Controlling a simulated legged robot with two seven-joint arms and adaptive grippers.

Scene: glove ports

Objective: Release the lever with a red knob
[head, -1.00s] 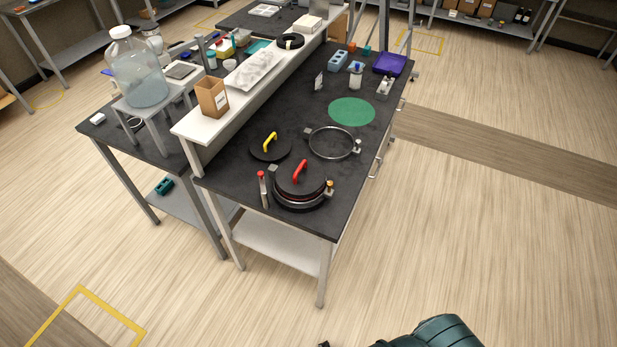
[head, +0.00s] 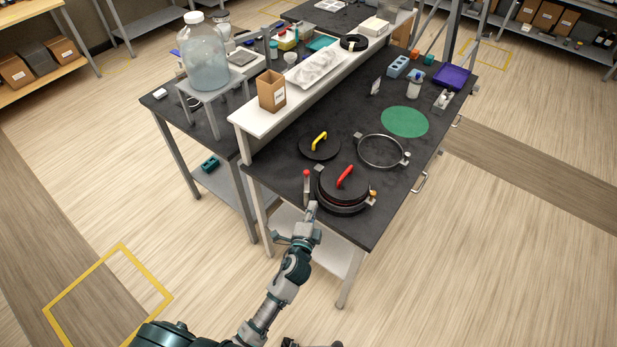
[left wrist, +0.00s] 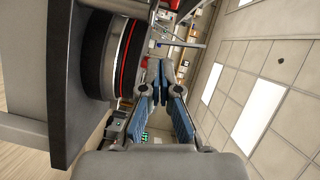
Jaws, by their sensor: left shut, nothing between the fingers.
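The lever (head: 306,188) with a red knob (head: 306,173) stands upright at the near left side of a round black port with a red-handled lid (head: 345,184). My left gripper (head: 312,207) is shut and empty, at the bench's near edge, just in front of the lever's foot. Whether it touches the lever I cannot tell. In the left wrist view the blue-padded fingers (left wrist: 163,72) come together at their tips. The port's ringed side (left wrist: 112,55) fills the left of that view. My right gripper is not clearly seen.
A yellow-handled black lid (head: 320,146) and an open metal ring (head: 380,151) lie behind the port on the dark bench (head: 290,170). A white raised shelf (head: 255,118) runs along the left, with a cardboard box (head: 271,90). The floor in front is clear.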

